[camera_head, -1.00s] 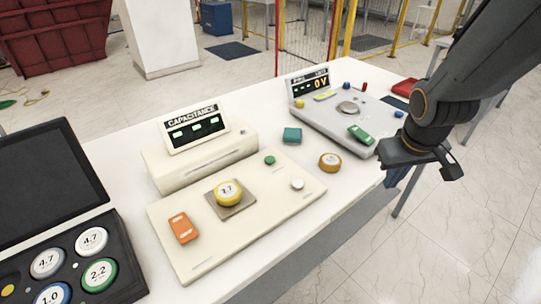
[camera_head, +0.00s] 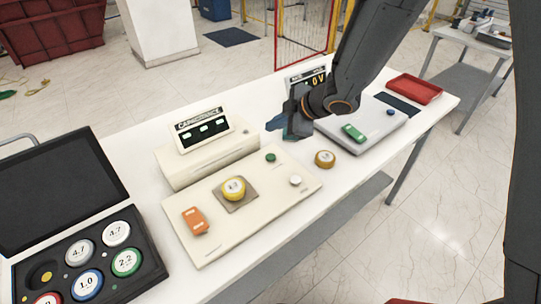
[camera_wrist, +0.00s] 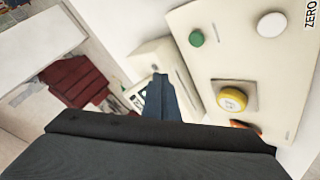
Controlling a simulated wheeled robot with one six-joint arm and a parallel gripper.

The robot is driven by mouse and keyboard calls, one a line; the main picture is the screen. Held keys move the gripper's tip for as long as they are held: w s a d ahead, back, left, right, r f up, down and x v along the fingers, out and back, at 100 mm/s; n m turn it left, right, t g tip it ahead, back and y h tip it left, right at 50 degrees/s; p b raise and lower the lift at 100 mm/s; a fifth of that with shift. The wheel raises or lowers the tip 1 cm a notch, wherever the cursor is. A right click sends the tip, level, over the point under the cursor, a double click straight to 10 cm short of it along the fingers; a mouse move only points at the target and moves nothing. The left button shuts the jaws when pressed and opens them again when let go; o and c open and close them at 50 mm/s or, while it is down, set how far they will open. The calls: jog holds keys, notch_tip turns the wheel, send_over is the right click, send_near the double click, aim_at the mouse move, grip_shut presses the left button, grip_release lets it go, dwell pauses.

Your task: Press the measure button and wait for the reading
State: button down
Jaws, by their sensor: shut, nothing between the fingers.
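The capacitance meter (camera_head: 203,130) stands on the white table, its display showing three small lit marks that I cannot read. Its cream panel (camera_head: 260,215) carries a green button (camera_head: 271,157), a white button (camera_head: 295,181), an orange switch (camera_head: 195,221) and a yellow disc (camera_head: 233,188) on a square plate. In the wrist view the green button (camera_wrist: 196,38) and the white button (camera_wrist: 271,24) lie upper right; "ZERO" is printed near the white one. No label shows by the green button. My gripper (camera_head: 280,122) is shut and empty, above the table behind the green button, apart from it.
A second meter (camera_head: 375,130) reading "0V" stands right, partly behind my arm. A brown round part (camera_head: 325,159) lies between the panels. An open black case (camera_head: 128,284) with labelled discs is at left. A red tray (camera_head: 414,89) is at the far right.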

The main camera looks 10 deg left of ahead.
jog(key=shift+f, duration=0.15)
jog(key=b, duration=0.6)
send_over(274, 158)
notch_tip(274, 158, down, 5)
jog(key=shift+f, duration=0.15)
notch_tip(274, 158, down, 3)
jog(key=b, duration=0.3)
jog(key=shift+s+f, duration=0.1)
jog(key=shift+f, duration=0.05)
jog(key=shift+f, duration=0.1)
dwell(1.5)
jog(key=shift+f+b, duration=0.3)
jog(key=shift+b, duration=0.05)
jog(key=shift+f+b, duration=0.4)
jog(key=shift+f, duration=0.1)
dwell(0.6)
jog(key=shift+r, duration=0.2)
jog(key=shift+r+p, duration=0.75)
jog(key=shift+p, duration=0.35)
